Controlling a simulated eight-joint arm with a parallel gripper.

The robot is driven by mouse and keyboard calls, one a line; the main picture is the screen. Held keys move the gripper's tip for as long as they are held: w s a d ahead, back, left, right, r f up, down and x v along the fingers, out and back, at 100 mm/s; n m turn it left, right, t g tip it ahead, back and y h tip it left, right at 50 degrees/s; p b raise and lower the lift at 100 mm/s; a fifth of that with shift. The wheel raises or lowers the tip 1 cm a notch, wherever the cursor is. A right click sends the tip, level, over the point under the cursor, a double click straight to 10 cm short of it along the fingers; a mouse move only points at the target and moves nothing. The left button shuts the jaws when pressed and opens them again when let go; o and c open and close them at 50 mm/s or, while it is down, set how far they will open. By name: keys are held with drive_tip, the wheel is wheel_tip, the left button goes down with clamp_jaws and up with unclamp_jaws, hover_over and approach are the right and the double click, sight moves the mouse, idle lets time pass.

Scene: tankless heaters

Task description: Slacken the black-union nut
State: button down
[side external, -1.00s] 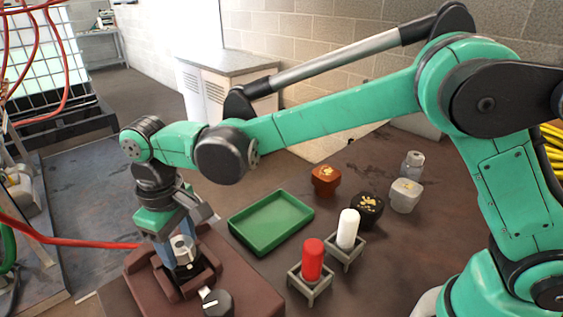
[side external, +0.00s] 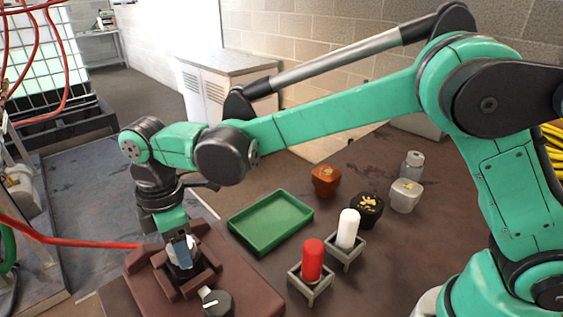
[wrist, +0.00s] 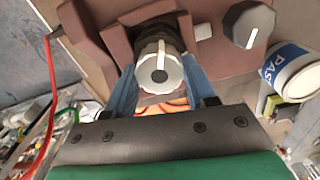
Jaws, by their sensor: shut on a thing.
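The silver ribbed nut (wrist: 158,68) sits on the black union (wrist: 157,34), which is held in the brown fixture (side external: 168,287). In the wrist view the nut lies between the two blue fingers of my gripper (wrist: 160,85). My gripper (side external: 180,250) points down over the fixture in the side view and is shut on the nut. In the side view the fingers partly hide the nut (side external: 172,243), and the black union (side external: 184,272) shows below it as a dark ring.
A black knob (side external: 217,303) stands at the fixture's front. A green tray (side external: 270,222) lies to the right. A red hose (side external: 75,241) runs in from the left.

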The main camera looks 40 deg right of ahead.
drive_tip(key=shift+n, duration=1.2)
drive_tip(key=shift+c, duration=1.4)
unclamp_jaws()
drive_tip(key=shift+r, duration=2.85)
